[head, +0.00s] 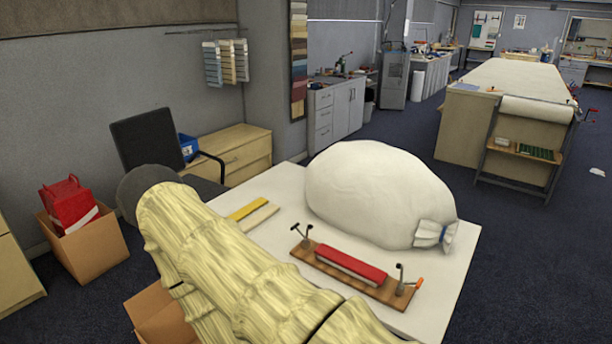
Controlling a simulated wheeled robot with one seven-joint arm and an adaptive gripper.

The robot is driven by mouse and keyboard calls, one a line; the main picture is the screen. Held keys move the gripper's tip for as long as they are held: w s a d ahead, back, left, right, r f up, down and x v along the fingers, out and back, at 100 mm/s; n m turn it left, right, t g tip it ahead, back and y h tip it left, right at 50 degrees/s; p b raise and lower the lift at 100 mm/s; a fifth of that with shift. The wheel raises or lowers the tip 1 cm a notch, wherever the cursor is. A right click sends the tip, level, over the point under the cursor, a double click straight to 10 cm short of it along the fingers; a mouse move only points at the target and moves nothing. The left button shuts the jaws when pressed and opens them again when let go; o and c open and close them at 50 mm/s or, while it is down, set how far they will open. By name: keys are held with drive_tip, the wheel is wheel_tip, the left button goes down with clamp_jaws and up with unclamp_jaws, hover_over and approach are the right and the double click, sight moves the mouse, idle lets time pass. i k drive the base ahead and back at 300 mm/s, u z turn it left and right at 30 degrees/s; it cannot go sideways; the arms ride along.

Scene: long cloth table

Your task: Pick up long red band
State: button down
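The long red band (350,262) is a straight red bar with a flat top. It lies lengthwise on a brown wooden board (325,268) near the front right of the white table (300,226). The board has a dark metal fitting with a handle at each end, and the right one has an orange tip. The band's whole top shows and nothing covers it. My pale yellow arm (215,255) crosses the lower left of the view, left of the board. My gripper cannot be made out.
A big white sack (375,190) with a tied end stands right behind the board. A yellow strip and a pale strip (255,212) lie to its left. A black chair (150,140) stands behind the table, and a cardboard box (85,245) with a red bag stands at left.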

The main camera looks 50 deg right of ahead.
sight(377, 277)
drive_tip(key=u, duration=0.3)
drive_tip(key=i, duration=1.35)
drive_tip(key=z, duration=2.6)
drive_tip(key=i, duration=0.2)
drive_tip(key=z, duration=0.15)
